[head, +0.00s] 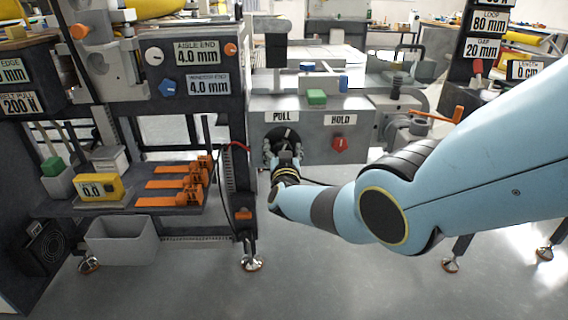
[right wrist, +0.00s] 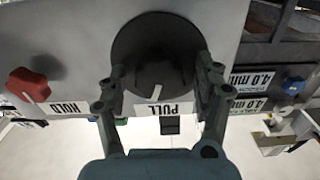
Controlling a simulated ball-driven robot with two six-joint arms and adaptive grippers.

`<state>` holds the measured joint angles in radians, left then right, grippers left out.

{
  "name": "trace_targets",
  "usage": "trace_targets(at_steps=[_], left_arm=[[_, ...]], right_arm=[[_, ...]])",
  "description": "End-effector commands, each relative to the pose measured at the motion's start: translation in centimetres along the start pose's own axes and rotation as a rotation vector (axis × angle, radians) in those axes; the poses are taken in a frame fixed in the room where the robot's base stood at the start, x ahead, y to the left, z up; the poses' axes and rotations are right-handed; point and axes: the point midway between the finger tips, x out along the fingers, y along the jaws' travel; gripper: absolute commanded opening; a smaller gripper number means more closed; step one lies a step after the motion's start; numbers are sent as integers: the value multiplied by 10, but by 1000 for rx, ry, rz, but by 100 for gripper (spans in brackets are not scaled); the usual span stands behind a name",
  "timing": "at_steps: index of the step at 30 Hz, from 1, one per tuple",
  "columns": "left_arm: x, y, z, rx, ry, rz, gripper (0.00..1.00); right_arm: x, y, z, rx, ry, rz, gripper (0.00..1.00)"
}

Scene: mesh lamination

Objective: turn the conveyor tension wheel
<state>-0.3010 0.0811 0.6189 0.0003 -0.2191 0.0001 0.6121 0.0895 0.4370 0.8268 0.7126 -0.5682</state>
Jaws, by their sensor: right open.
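The tension wheel, a dark round knob with a white mark (right wrist: 152,52), sits on the grey panel by the PULL label (right wrist: 163,109). In the head view the dark wheel (head: 283,132) shows below the PULL label and is partly hidden by my gripper. My right gripper (head: 283,160) is in front of it. In the right wrist view the open fingers (right wrist: 160,78) reach along both sides of the wheel; I cannot tell whether they touch it. My left gripper is not in view.
A red HOLD knob (head: 340,144) is right of the wheel on the same grey box. A green block (head: 317,97) sits on its top edge. To the left, a shelf holds orange clamps (head: 178,185) and a yellow gauge (head: 99,187).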

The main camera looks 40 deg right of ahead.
Motion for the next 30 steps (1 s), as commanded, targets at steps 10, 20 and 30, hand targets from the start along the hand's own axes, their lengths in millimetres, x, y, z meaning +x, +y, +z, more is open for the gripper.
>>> trace_targets(at_steps=[10,20,30], left_arm=[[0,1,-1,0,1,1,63],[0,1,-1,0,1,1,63],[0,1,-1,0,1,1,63]], right_arm=[[-44,0,1,4,-2,-2,68],[-104,0,2,2,-5,-2,68],[-116,0,0,1,-3,-1,68]])
